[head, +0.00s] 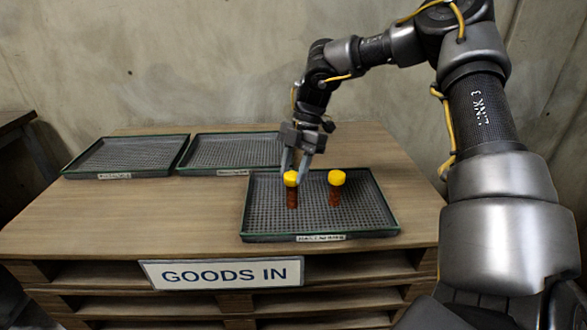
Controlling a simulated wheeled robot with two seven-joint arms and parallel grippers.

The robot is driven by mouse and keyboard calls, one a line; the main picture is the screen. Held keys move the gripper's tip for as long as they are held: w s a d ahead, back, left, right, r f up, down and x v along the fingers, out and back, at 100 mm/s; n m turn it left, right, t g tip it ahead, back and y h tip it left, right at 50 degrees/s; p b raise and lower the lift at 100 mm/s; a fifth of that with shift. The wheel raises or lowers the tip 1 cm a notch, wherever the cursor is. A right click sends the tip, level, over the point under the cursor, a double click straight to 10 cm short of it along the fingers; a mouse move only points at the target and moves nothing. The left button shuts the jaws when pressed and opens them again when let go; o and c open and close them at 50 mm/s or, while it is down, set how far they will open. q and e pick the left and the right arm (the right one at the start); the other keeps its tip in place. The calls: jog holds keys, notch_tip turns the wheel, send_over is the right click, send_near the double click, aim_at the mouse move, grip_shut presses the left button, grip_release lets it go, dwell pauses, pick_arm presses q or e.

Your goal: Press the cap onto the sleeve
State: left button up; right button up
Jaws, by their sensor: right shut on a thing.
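Two upright reddish-brown sleeves stand in the front tray (372,222), each with a yellow cap at its top. My right gripper (297,174) points down at the left sleeve (292,199) and is shut on its yellow cap (291,179). That cap sits at the top of the sleeve; I cannot tell how firmly it is seated. The right sleeve (334,197) stands apart with its own yellow cap (337,178), untouched by the gripper. My left gripper is not in view.
Two empty mesh trays lie at the back, a left one (125,155) and a middle one (235,150). The wooden pallet table (150,215) is bare at the front left. A "GOODS IN" sign (222,273) hangs on its front edge. A concrete wall stands behind.

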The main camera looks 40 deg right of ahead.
jog(key=o, duration=1.5)
jog(key=shift+r+p, duration=1.8)
jog(key=shift+r, duration=0.75)
